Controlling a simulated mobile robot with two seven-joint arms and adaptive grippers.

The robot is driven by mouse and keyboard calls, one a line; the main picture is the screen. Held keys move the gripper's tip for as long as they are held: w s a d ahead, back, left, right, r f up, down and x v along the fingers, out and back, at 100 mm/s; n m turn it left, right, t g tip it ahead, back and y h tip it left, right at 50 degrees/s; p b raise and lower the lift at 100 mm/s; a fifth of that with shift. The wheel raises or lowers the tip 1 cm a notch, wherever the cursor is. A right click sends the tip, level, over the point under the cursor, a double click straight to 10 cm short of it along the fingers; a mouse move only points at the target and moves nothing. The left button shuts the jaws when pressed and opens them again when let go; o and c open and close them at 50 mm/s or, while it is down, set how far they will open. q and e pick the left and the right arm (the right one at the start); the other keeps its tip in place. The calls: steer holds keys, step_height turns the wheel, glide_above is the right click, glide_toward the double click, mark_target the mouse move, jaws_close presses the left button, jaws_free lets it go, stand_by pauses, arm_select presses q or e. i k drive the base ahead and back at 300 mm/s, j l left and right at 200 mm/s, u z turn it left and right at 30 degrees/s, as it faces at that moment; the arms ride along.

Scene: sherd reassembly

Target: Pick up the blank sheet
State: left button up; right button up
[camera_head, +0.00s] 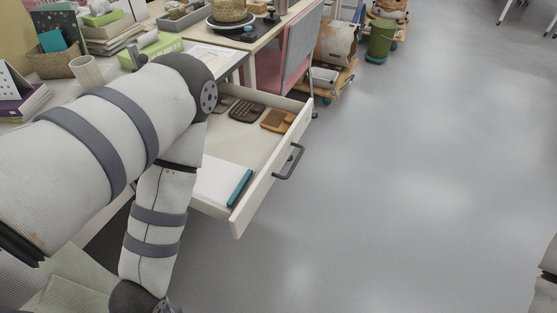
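A white sheet or stack of paper (215,181), plain as far as it shows, lies in the near end of an open desk drawer (262,186). My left arm covers its left part. A teal narrow object (240,188) lies along its right side. Another sheet (213,57), with faint marks, lies on the desk behind my arm. My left arm bends in front of the desk and runs down out of the bottom edge, so its gripper is out of view. Only a bit of my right arm shows at the right edge; its gripper is out of view.
The drawer also holds several brown and dark items, including an orange-brown one (278,121). Its dark handle (289,163) juts right. Books, a basket (52,64) and a cup (87,71) crowd the desk. The grey floor at right is clear.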

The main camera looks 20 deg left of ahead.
mark_target(220, 183)
steer(key=u, duration=1.25)
